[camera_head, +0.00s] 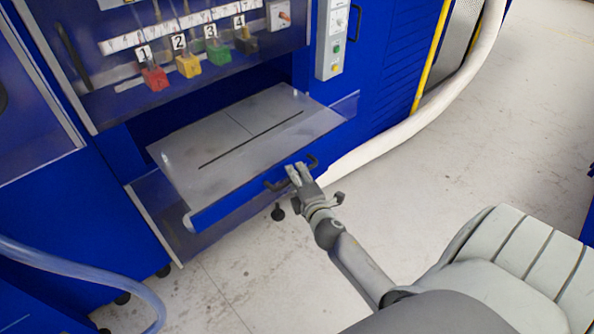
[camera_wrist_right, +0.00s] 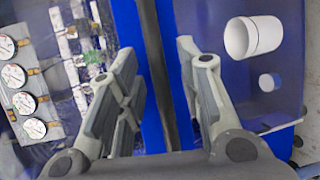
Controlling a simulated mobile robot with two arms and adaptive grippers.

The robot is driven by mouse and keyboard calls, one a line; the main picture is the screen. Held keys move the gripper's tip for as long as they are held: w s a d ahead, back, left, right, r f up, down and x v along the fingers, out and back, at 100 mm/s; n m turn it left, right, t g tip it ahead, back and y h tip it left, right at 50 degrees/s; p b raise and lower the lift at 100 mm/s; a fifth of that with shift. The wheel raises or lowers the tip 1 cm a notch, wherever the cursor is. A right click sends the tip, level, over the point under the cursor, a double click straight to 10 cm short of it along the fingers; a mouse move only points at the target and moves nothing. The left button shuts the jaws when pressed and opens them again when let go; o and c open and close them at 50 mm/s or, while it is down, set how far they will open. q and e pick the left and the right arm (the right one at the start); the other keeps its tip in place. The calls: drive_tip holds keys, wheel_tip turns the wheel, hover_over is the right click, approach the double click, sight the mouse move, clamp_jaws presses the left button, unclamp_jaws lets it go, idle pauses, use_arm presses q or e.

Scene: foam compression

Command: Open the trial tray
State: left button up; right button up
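The trial tray (camera_head: 245,125) is a flat grey metal drawer with a blue front and a dark slot line on top. It sticks out from the blue machine in the head view. A dark handle (camera_head: 273,186) is on its front edge. My right gripper (camera_head: 298,172) is at this handle. In the right wrist view its two fingers (camera_wrist_right: 160,75) stand apart, with a dark bar (camera_wrist_right: 154,60) and a blue strip showing between them. Whether they touch the bar is unclear. My left gripper is not in view.
Numbered coloured blocks (camera_head: 189,65) sit in the machine above the tray. A control panel (camera_head: 333,38) is at the right. A thick white hose (camera_head: 430,118) runs along the floor. The wrist view shows gauges (camera_wrist_right: 14,76) and a white cylinder (camera_wrist_right: 254,38).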

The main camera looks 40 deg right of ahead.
drive_tip(key=v, duration=1.1)
drive_tip(key=shift+s, duration=0.15)
drive_tip(key=s+a+f+m+g+y, duration=0.1)
drive_tip(key=s+a+f+m+g, duration=0.15)
drive_tip(key=f, duration=0.65)
drive_tip(key=s+a+f+m+g+y, duration=0.1)
drive_tip(key=s+a+f+g, duration=0.15)
drive_tip(key=f, duration=0.65)
drive_tip(key=s+a+f+m+g+y, duration=0.1)
drive_tip(key=s+a+f+m, duration=0.15)
drive_tip(key=f, duration=0.75)
drive_tip(key=s+a+f+m+g, duration=0.1)
drive_tip(key=s+f+m+g, duration=0.1)
drive_tip(key=s+f, duration=0.4)
drive_tip(key=s+a+f+m+g+y, duration=0.1)
drive_tip(key=s+f, duration=0.5)
drive_tip(key=s, duration=0.6)
drive_tip(key=s+a+f+m+g+y, duration=0.1)
drive_tip(key=s+f+m+g, duration=0.2)
drive_tip(key=s, duration=0.6)
wheel_tip(320, 180, down, 3)
drive_tip(key=shift+s+a+f+m+g, duration=0.2)
drive_tip(key=shift+a+m+g, duration=0.2)
drive_tip(key=shift+g, duration=0.7)
drive_tip(key=shift+w, duration=0.15)
